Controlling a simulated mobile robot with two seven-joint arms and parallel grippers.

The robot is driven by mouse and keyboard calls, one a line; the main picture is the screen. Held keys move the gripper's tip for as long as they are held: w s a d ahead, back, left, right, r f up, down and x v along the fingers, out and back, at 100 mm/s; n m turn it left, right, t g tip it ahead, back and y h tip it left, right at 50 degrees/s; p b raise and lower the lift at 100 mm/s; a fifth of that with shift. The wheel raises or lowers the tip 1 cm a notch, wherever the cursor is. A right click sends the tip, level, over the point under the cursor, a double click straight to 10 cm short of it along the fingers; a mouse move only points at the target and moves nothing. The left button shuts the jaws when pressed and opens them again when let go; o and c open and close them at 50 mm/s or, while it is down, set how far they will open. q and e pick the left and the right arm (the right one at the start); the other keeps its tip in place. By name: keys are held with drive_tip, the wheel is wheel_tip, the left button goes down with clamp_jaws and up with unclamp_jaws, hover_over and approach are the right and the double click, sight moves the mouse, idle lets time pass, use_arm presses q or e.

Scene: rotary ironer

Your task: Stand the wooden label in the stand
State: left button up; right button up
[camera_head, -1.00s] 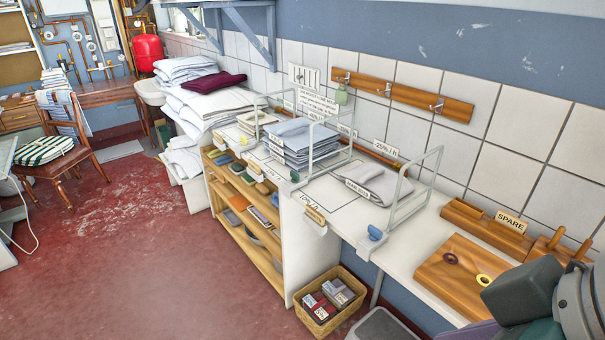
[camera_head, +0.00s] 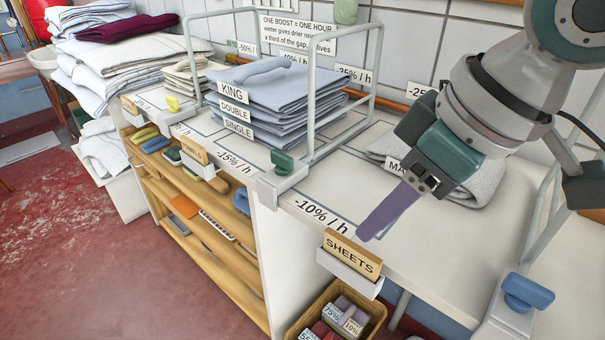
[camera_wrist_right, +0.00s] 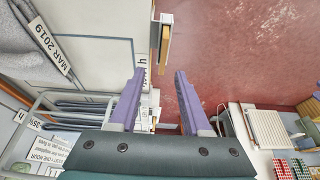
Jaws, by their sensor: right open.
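The wooden label marked SHEETS (camera_head: 353,254) is in the white stand (camera_head: 349,275) on the counter's front edge. Its lower edge is hidden behind the stand's front wall, and it looks slightly tilted. My right gripper (camera_head: 370,234) is above and just behind the label, pointing down at the counter, apart from it as far as I can tell. In the right wrist view its two purple fingers (camera_wrist_right: 159,78) are spread with nothing held between them. My left gripper is not in view.
A TOWELS label (camera_head: 194,152) stands farther left along the edge. Wire racks with a green clamp (camera_head: 283,163) and a blue clamp (camera_head: 528,290) flank the stand. Folded blue sheets (camera_head: 270,95) and a grey bundle (camera_head: 470,182) lie behind. A basket (camera_head: 310,318) is below.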

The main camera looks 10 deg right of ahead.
sight(357, 247)
drive_tip(key=shift+a+f, duration=0.2)
drive_tip(key=shift+f, duration=0.4)
drive_tip(key=shift+a+f, duration=0.15)
drive_tip(key=shift+f, duration=0.45)
drive_tip(key=b+x, duration=0.1)
drive_tip(key=x, duration=0.3)
drive_tip(key=shift+f, duration=0.3)
drive_tip(key=shift+w+a+f+b, duration=0.15)
drive_tip(key=shift+f+b, duration=0.15)
drive_tip(key=shift+f, duration=0.15)
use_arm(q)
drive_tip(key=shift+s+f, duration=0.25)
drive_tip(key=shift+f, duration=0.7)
use_arm(e)
clamp_jaws()
